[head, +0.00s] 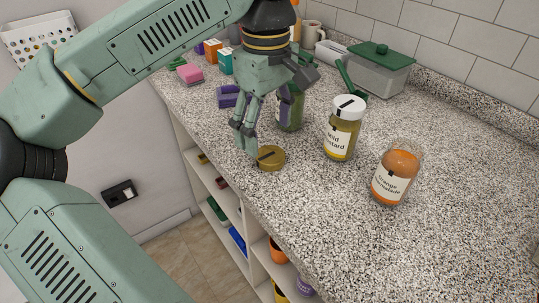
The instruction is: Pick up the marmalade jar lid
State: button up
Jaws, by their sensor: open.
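The marmalade jar lid is most likely the round gold lid (271,158), lying flat near the front edge of the speckled countertop (310,200). The orange marmalade jar (395,177) stands to its right with no lid visible on it. My gripper (247,140) is open and points down, just left of and behind the gold lid in the picture. Its fingers look empty. I cannot tell exactly how high the fingertips are above the counter.
A mustard jar (343,130) with a white lid stands between the lid and marmalade jar. A green jar (291,108) stands partly hidden behind my gripper. A green-lidded container (378,75) and small boxes sit farther back.

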aim_at(268, 153)
jog(key=f, duration=0.2)
jog(key=f+p, duration=0.1)
jog(key=f, duration=0.2)
jog(key=shift+w+d+f, duration=0.1)
jog(key=shift+w+d, duration=0.05)
jog(key=shift+w, duration=0.05)
jog(key=c, duration=0.8)
